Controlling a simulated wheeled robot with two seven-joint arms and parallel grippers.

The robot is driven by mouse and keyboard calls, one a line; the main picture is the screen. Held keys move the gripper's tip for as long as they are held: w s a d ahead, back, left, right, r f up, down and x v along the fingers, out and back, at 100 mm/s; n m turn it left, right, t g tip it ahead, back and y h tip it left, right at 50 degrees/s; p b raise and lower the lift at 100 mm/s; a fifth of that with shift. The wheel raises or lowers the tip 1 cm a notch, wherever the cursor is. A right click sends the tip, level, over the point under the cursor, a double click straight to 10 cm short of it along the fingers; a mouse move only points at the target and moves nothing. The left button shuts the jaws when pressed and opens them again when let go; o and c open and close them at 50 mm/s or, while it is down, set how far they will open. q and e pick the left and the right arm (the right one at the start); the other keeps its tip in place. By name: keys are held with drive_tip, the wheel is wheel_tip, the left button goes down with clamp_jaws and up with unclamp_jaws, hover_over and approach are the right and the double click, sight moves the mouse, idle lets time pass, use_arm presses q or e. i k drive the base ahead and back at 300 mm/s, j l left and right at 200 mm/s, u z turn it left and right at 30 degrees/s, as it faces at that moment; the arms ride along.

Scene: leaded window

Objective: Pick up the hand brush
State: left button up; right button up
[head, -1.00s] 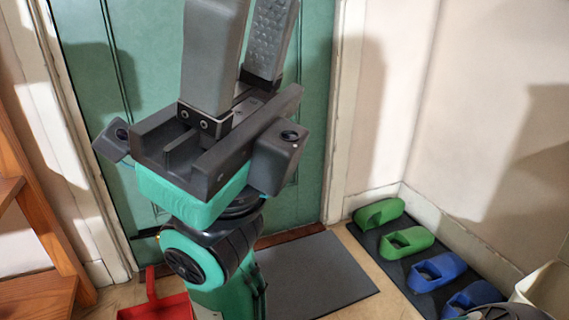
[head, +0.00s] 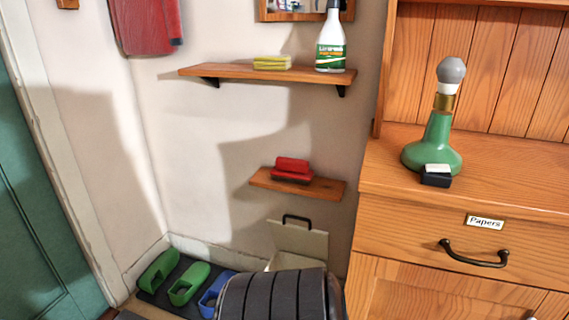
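A red block-shaped thing (head: 292,169) with a darker underside lies on the small lower wooden shelf in the middle of the head view. It may be the hand brush, but I cannot tell for sure because no bristles show clearly. Neither of my grippers is in view. A dark ribbed rounded part at the bottom centre appears to be my own arm.
An upper shelf (head: 225,72) holds a yellow sponge (head: 272,62) and a spray bottle (head: 331,45). A wooden dresser (head: 400,215) carries a green lamp (head: 437,140) and a black-and-white block (head: 436,176). Clogs (head: 187,284) and a pale bin (head: 300,240) stand below.

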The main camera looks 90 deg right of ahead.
sight(298, 170)
drive_tip(key=i+j+z, duration=0.35)
drive_tip(key=j+z, duration=0.2)
drive_tip(key=j, duration=0.2)
drive_tip(key=z, duration=0.45)
drive_tip(key=l+z, duration=0.1)
drive_tip(key=z, duration=0.85)
drive_tip(key=i+z, duration=0.1)
drive_tip(key=z, duration=0.4)
